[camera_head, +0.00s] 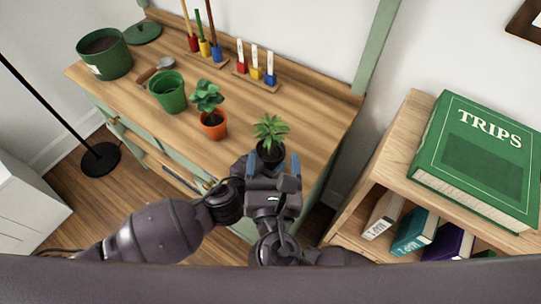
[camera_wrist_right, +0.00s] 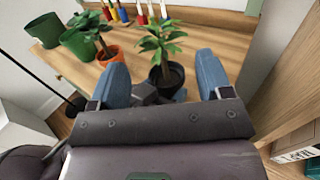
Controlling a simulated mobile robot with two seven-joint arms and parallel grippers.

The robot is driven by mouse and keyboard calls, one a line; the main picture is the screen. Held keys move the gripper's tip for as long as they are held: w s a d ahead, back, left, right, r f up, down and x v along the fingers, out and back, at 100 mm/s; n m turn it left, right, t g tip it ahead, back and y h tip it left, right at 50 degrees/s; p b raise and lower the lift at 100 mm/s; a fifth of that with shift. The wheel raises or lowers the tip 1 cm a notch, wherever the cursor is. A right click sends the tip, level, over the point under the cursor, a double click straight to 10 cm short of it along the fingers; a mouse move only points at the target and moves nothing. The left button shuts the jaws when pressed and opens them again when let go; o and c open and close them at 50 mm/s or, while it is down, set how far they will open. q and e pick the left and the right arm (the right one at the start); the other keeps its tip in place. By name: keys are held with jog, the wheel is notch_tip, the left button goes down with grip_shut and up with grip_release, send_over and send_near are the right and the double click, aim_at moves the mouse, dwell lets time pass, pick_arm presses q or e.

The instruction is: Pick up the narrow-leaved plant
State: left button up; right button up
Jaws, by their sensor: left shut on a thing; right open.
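The narrow-leaved plant (camera_head: 270,130) has thin green leaves and stands in a black pot (camera_head: 269,153) at the front right of the wooden bench. It also shows in the right wrist view (camera_wrist_right: 160,42). My right gripper (camera_head: 273,165) is open, its blue fingers on either side of the pot and apart from it in the right wrist view. My left arm comes in from the left. My left gripper (camera_wrist_right: 164,94) is mostly hidden by the right one; a grey block and blue tip show at the pot, and it is shut on the pot. Whether the pot touches the bench is unclear.
A broad-leaved plant (camera_head: 208,96) in an orange pot (camera_head: 213,124) stands to the left, beside an empty green pot (camera_head: 167,92). Colored tool racks (camera_head: 256,78) line the back. A wooden shelf (camera_head: 398,142) with a green book (camera_head: 478,155) stands at right.

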aim_at(271, 126)
jog(key=shift+w+a, duration=0.15)
jog(key=shift+w, duration=4.35)
jog(key=c, duration=1.2)
